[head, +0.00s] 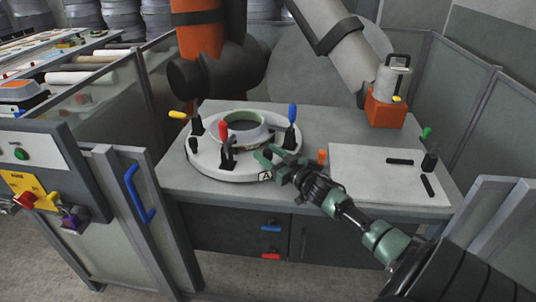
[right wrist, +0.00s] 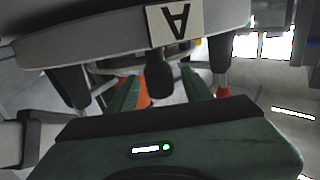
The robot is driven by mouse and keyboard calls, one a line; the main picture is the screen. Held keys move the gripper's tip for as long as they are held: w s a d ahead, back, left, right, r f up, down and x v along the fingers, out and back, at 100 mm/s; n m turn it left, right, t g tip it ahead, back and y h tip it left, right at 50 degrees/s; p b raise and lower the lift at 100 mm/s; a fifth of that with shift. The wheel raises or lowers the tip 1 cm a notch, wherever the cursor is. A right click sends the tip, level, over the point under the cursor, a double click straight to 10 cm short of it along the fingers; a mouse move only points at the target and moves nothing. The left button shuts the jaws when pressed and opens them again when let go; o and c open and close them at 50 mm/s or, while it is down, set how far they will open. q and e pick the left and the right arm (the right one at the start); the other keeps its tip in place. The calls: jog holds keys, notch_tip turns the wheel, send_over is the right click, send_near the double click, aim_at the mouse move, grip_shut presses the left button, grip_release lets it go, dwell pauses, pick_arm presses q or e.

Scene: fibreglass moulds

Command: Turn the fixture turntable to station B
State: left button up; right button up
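The fixture turntable (head: 203,162) is a round white disc on the grey bench, carrying a pale ring-shaped mould (head: 262,133) and clamps with yellow, red and blue handles. A label plate reading A (head: 265,176) is on its front rim; it shows upside down in the right wrist view (right wrist: 172,22). My right gripper (head: 268,156) is at the turntable's front right edge. In the right wrist view its green fingers (right wrist: 158,92) are spread, with a dark peg (right wrist: 160,72) by the rim between them; whether they touch it I cannot tell. My left gripper is not in view.
A white board (head: 385,180) with black bars lies on the right of the bench. An orange-based device (head: 387,105) stands behind it. An orange robot arm (head: 199,40) hangs over the turntable's back. Fence panels (head: 108,100) and a control box (head: 45,165) stand left.

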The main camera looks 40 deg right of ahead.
jog(key=shift+s, duration=0.15)
jog(key=shift+s+a, duration=0.1)
jog(key=shift+s, duration=3.7)
